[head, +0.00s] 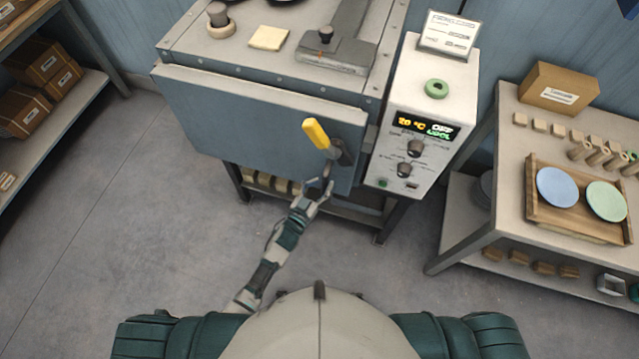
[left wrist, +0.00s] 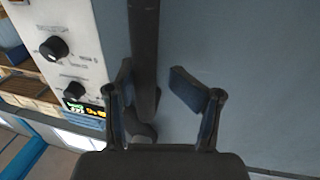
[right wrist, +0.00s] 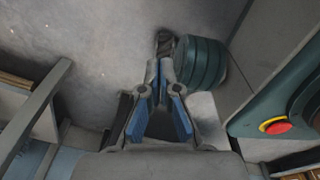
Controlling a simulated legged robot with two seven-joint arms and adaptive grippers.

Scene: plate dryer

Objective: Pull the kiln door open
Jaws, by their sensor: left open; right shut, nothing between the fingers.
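The kiln door (head: 235,120) is a blue-grey panel lying against the front of the kiln. I cannot tell whether there is a gap. A lever with a yellow grip (head: 317,134) tilts up and left near the door's right side. A dark handle bar (head: 328,172) is below it. My left gripper (head: 320,187) is at this bar, low on the door. In the left wrist view the dark bar (left wrist: 145,60) passes between its open fingers (left wrist: 150,78); contact is not clear. My right gripper (right wrist: 160,78) is shut and empty, away from the door.
A control box (head: 420,110) with knobs and a display stands right of the door. A table (head: 500,190) with a wooden tray (head: 575,231) and plates is at right. Shelves with boxes (head: 37,75) are at left. The floor before the kiln is clear.

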